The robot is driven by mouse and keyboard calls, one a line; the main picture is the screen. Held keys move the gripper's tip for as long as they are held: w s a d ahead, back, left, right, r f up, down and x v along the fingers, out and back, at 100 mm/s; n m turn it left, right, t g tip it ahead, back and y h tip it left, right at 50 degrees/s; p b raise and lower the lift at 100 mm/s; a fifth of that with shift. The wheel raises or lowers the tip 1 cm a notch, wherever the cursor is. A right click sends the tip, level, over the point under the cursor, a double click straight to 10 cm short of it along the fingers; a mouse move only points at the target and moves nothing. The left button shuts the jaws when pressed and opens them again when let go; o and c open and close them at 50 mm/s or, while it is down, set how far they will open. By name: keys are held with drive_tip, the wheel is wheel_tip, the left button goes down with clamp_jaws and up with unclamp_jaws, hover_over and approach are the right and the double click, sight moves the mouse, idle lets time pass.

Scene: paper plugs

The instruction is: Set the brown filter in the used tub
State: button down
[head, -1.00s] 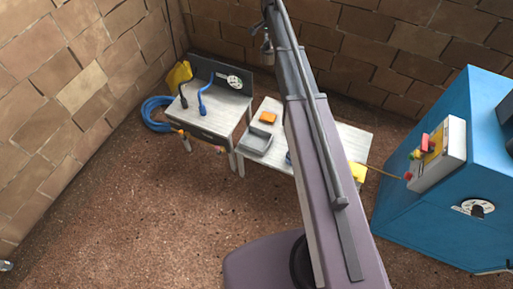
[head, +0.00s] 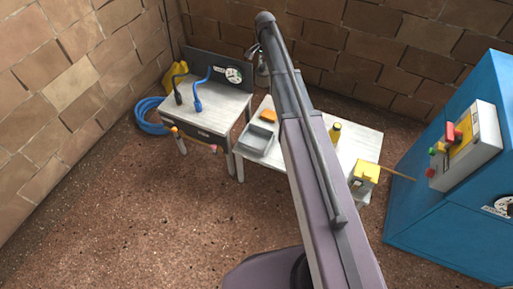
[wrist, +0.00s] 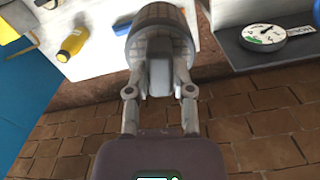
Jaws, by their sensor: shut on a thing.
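The brown filter (wrist: 158,17), a ribbed cylinder with a grey end, is held in my gripper (wrist: 160,72) at the top middle of the wrist view. The fingers are closed on its grey end. In the head view my gripper (head: 262,66) is a small grey shape beyond the arm, above the back of the white table; the filter cannot be made out clearly there. A grey open tub (head: 257,139) sits on the white table, left of the arm and apart from the gripper. I cannot read a label marking it as the used tub.
An orange block (head: 268,116) lies behind the tub. A yellow bottle (head: 335,133) and yellow box (head: 365,173) are right of the arm. A desk with a gauge (head: 234,75) stands left; a blue cabinet (head: 420,190) stands right. The wrist view shows a blue object (wrist: 122,28).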

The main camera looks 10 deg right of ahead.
drive_tip(key=s+a+f+n+b, duration=0.1)
drive_tip(key=s+a+f+b, duration=0.1)
drive_tip(key=f+b, duration=1.1)
drive_tip(key=s+a+f+n+b, duration=0.1)
drive_tip(key=s+a+f+b, duration=0.1)
drive_tip(key=f+b, duration=1)
wheel_tip(320, 180, down, 2)
drive_tip(key=shift+s+a+f+n+b, duration=0.1)
drive_tip(key=shift+s+a+n+b, duration=0.05)
drive_tip(key=shift+s+n+b, duration=0.25)
wheel_tip(320, 180, down, 6)
drive_tip(key=b, duration=0.6)
drive_tip(key=shift+f+b, duration=1.95)
drive_tip(key=shift+f, duration=0.1)
drive_tip(key=shift+c, duration=2.4)
unclamp_jaws()
